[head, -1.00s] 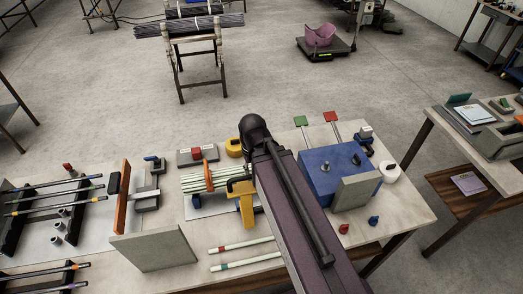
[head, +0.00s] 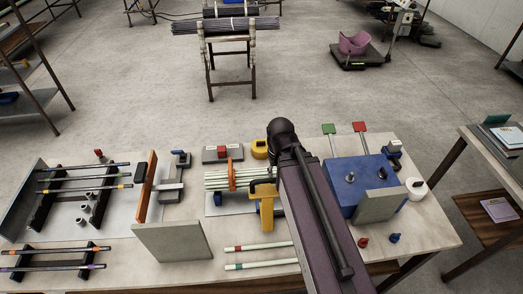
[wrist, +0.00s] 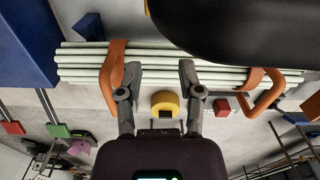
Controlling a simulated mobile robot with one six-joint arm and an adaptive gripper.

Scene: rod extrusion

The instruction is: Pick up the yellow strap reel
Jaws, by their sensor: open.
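The yellow strap reel (head: 260,149) stands at the back of the workbench in the head view, just left of my arm's dark elbow. In the wrist view the yellow reel (wrist: 165,103) appears between the fingers of my gripper (wrist: 158,75), beyond them and apart from them. My gripper is open and empty. A bundle of pale green rods (wrist: 220,76) with orange holders crosses the wrist view near the fingertips; I cannot tell whether they touch. In the head view my arm hides the gripper.
A blue box (head: 358,187) with a grey plate stands right of my arm. The rod bundle (head: 216,182) and a yellow clamp (head: 266,203) lie left of it. A grey block with a red top (head: 222,154) sits beside the reel. A grey upright panel (head: 172,241) stands in front.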

